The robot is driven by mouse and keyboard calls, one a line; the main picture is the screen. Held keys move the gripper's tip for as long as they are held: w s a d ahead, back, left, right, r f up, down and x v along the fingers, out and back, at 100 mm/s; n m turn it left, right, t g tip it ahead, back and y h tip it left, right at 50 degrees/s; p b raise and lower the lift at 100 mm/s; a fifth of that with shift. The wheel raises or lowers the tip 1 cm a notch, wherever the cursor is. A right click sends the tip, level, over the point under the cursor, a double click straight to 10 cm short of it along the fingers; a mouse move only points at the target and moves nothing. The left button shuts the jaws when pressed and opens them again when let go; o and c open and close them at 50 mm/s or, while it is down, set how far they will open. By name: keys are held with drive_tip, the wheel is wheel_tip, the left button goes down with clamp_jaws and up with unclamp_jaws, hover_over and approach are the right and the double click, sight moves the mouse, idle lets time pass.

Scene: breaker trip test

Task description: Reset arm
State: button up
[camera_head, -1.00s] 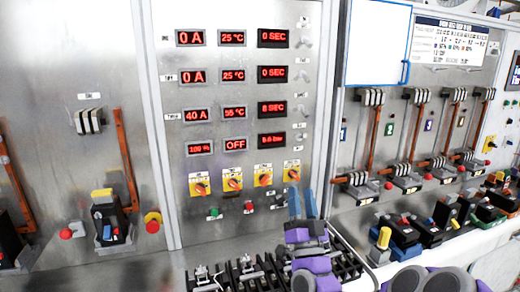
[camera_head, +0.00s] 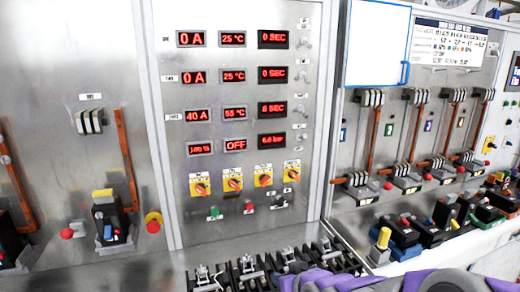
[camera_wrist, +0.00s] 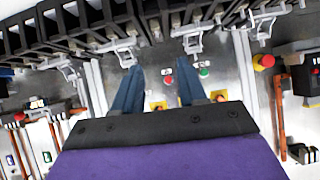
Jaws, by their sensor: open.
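My gripper (camera_wrist: 159,76) shows in the wrist view as two blue fingers spread apart, with nothing between them. In the head view my purple and grey arm (camera_head: 345,282) lies low along the bottom right edge, and its fingers cannot be seen there. The wrist view seems upside down, with a row of black clamp fixtures (camera_wrist: 90,28) across its top and the panel's buttons beyond the fingertips. I cannot tell whether the fingers touch anything.
The steel panel (camera_head: 210,110) carries red displays and yellow rotary switches (camera_head: 233,182). Black clamp fixtures (camera_head: 248,272) line the bench below it. Breakers stand at left (camera_head: 110,215) and right (camera_head: 400,228). The bench left of the clamps is mostly clear.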

drive_tip(key=s+d+m+g+h, duration=0.1)
drive_tip(key=s+g, duration=0.3)
drive_tip(key=s, duration=0.7)
drive_tip(key=s+d+f+m+g+h, duration=0.1)
drive_tip(key=s+d+g, duration=0.3)
drive_tip(key=s, duration=0.7)
drive_tip(key=s+d+m+g+h, duration=0.1)
drive_tip(key=s+g, duration=0.3)
drive_tip(key=s, duration=0.8)
drive_tip(key=shift+d+f+m+h, duration=0.35)
drive_tip(key=shift+d+h, duration=0.15)
drive_tip(key=shift+d, duration=0.2)
